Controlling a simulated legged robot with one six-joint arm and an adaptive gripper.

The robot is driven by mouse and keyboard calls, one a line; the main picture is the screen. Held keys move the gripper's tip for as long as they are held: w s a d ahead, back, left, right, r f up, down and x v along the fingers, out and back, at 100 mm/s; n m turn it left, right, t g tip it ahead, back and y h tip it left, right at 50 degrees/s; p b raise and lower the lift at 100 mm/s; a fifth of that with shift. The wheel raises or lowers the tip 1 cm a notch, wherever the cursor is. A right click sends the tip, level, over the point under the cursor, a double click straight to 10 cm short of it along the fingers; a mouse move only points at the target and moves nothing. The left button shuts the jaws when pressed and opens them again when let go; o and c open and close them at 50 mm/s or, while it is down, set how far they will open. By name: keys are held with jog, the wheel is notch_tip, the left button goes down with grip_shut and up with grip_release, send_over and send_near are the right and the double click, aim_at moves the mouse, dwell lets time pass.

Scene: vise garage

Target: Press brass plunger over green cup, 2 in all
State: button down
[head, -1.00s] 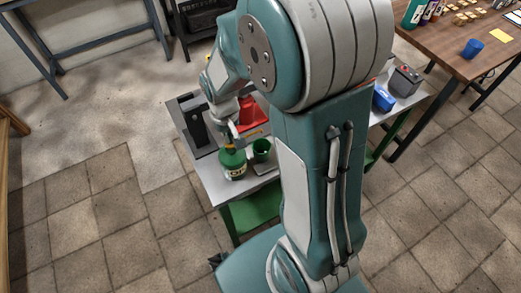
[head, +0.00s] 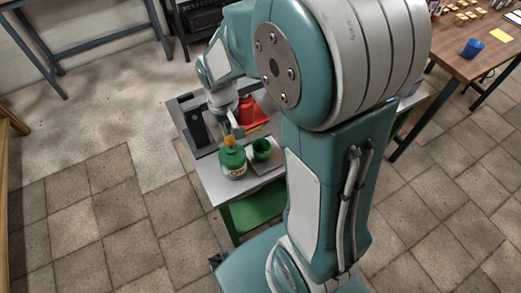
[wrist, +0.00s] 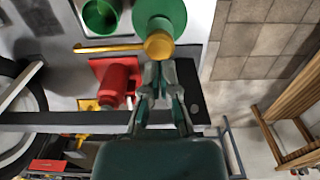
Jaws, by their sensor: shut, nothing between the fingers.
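A green oil bottle (head: 232,164) with a brass plunger (head: 229,141) stands upright on the bench. A green cup (head: 262,150) stands beside it on a pale plate or tray. In the wrist view, the plunger's round brass top (wrist: 159,45) shows above the bottle's green body (wrist: 160,12), with its brass spout (wrist: 108,48) reaching left towards the cup (wrist: 101,17). My gripper (wrist: 160,68) is shut and empty, its tips close beside the plunger top in the picture. I cannot tell whether they touch. In the head view, my gripper (head: 236,129) is just behind the plunger.
A red object (head: 250,111) and a dark upright block (head: 192,120) stand on the bench behind the bottle. The red object also shows left of my gripper in the wrist view (wrist: 115,80). A brown table with a blue cup (head: 472,48) stands at the right.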

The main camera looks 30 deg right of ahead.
jog(key=shift+r, duration=0.1)
dwell(0.3)
notch_tip(320, 180, up, 6)
jog(key=shift+f, duration=0.1)
dwell(0.5)
dwell(0.4)
jog(key=s+r+t, duration=0.5)
jog(key=s+r, duration=0.5)
jog(key=s, duration=0.4)
jog(key=shift+t, duration=0.3)
